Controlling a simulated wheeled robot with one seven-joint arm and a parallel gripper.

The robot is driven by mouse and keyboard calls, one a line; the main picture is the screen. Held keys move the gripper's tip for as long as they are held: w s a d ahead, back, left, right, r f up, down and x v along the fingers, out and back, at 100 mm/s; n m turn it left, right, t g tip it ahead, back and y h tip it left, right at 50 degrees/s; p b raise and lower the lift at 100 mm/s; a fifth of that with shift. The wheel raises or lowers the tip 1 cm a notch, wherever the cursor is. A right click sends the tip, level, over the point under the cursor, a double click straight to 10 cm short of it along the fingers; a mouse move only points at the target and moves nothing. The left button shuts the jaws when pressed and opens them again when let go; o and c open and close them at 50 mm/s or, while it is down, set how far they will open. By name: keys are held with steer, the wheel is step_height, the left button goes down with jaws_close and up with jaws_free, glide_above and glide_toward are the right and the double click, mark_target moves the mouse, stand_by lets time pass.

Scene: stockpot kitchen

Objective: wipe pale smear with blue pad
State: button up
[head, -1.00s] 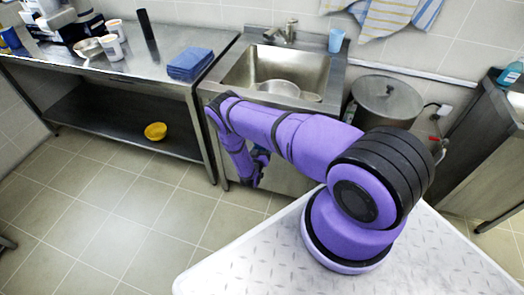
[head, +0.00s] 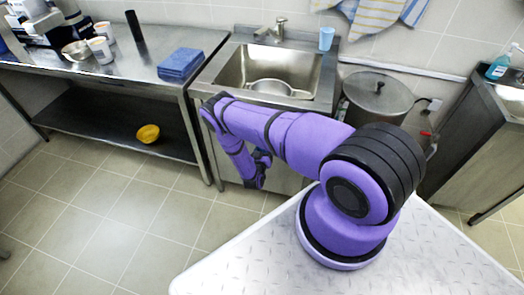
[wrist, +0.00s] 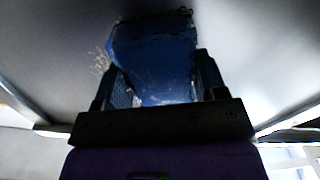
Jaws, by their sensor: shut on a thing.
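My gripper (wrist: 155,90) is shut on the blue pad (wrist: 152,50), which sits between its two fingers in the wrist view. The pad faces a grey metal surface; I cannot tell whether it touches it. A pale speckled smear (wrist: 102,60) shows on that surface just left of the pad, and the pad may hide part of it. In the head view my gripper (head: 257,173) hangs low in front of the sink cabinet, partly behind my arm. The smear cannot be made out there.
The steel sink (head: 270,75) with a pan (head: 280,88) in it is above my gripper. A folded blue cloth (head: 181,63) lies on the left counter. A lidded stockpot (head: 376,98) stands right of the sink. A yellow bowl (head: 148,133) is on the lower shelf. The left floor is clear.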

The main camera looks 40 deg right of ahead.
steer(key=shift+s+d, duration=1.45)
steer(key=shift+s, duration=0.15)
steer(key=shift+s+d+r, duration=1.1)
steer(key=shift+s+r, duration=0.05)
steer(key=shift+s, duration=0.15)
steer(key=shift+w+a, duration=1.35)
steer(key=shift+w, duration=0.2)
steer(key=shift+w+a, duration=1.35)
steer(key=shift+w, duration=0.2)
steer(key=shift+w+a, duration=0.55)
steer(key=shift+w, duration=0.25)
steer(key=shift+w+a, duration=0.5)
steer(key=shift+w, duration=0.25)
steer(key=shift+r, duration=1)
steer(key=shift+s+d, duration=1.75)
steer(key=shift+s, duration=0.3)
steer(key=s+d, duration=0.3)
steer(key=s, duration=0.2)
steer(key=shift+s+d, duration=0.25)
steer(key=shift+d, duration=0.1)
